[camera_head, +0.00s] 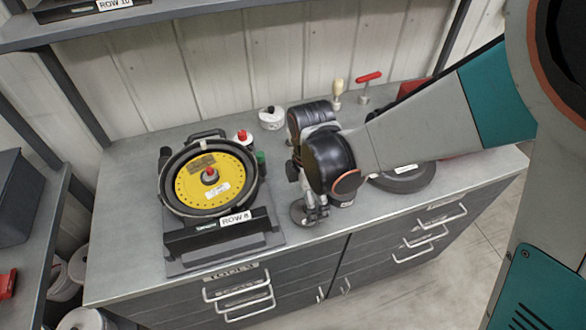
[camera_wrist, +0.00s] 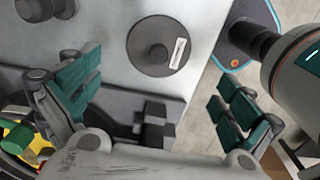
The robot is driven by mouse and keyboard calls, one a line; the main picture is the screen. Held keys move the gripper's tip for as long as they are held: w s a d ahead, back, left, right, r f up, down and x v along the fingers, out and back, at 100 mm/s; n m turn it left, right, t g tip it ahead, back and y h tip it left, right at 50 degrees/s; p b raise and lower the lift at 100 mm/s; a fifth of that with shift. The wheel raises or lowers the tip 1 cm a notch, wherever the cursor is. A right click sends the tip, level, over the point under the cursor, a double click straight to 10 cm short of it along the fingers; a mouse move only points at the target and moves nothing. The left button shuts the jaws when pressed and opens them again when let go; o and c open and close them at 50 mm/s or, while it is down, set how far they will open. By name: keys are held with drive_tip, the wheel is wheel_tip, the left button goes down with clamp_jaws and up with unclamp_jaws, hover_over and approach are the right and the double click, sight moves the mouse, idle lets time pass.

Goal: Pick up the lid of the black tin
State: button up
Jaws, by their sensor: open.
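A yellow seed disc (camera_head: 213,184) sits in a black stand labelled ROW 8 (camera_head: 222,238) on the left. A white roll (camera_head: 271,117), a red-handled tool (camera_head: 366,85) and a red object (camera_head: 412,87) stand at the back. The bench's front edge (camera_head: 462,177) is near the tin.

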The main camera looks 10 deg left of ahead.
sight(298, 211)
drive_tip(key=f+b, duration=0.1)
drive_tip(key=f, duration=0.1)
drive_tip(key=f+b, duration=0.1)
drive_tip(key=f, duration=0.1)
drive_tip(key=f+b, duration=0.1)
drive_tip(key=f, duration=0.1)
drive_tip(key=shift+w+d, duration=0.2)
drive_tip(key=shift+w, duration=0.1)
drive_tip(key=shift+r, duration=0.15)
drive_tip(key=c, duration=1.3)
